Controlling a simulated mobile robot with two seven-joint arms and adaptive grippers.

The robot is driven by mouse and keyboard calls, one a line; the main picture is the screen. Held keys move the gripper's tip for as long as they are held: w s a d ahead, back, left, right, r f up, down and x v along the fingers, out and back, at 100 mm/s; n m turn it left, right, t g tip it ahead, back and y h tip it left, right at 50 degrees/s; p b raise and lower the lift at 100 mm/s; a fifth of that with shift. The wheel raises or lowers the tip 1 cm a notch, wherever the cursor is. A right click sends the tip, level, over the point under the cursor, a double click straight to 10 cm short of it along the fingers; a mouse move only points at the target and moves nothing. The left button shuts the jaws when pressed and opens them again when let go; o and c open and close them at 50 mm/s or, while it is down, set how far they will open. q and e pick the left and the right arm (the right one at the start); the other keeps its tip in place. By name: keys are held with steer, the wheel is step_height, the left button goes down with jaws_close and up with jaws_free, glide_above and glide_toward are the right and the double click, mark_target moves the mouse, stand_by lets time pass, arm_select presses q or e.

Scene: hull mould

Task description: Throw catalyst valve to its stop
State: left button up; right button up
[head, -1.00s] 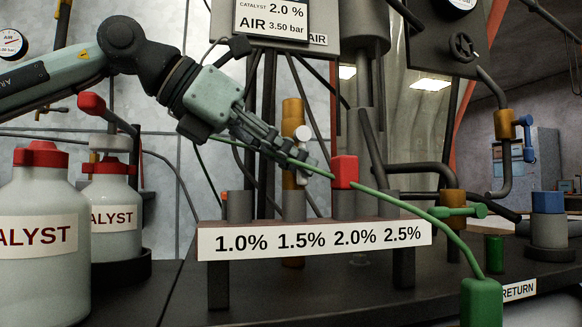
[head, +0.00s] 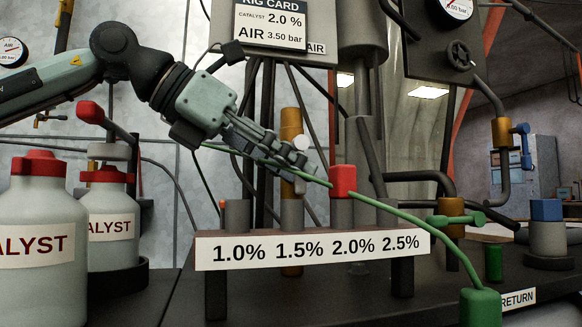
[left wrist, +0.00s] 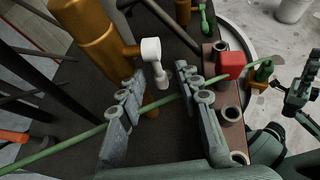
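A brass valve body (head: 291,125) with a white lever (head: 301,142) stands behind the label rack. In the left wrist view the brass body (left wrist: 98,38) is at upper left, and the white lever (left wrist: 155,62) points toward the space between my fingertips. My left gripper (head: 290,165) is open just in front of this valve; its two fingers (left wrist: 158,85) are spread wide. The lever's tip looks level with or just beyond the fingertips; contact cannot be told. My right gripper (left wrist: 302,88) seems to show at the right edge of the wrist view, its opening unclear.
The rack (head: 313,248) reads 1.0% to 2.5%, with a red block (head: 342,180) at 2.0%. A green hose (head: 400,208) crosses by my gripper. A green-handled valve (head: 455,218) and blue-handled valve (head: 522,145) are right. Catalyst bottles (head: 40,230) stand left; a card (head: 271,22) reads 2.0%.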

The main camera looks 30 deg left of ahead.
arm_select(q)
steer(key=v, duration=1.1)
steer(key=shift+s, duration=0.1)
stand_by(0.4)
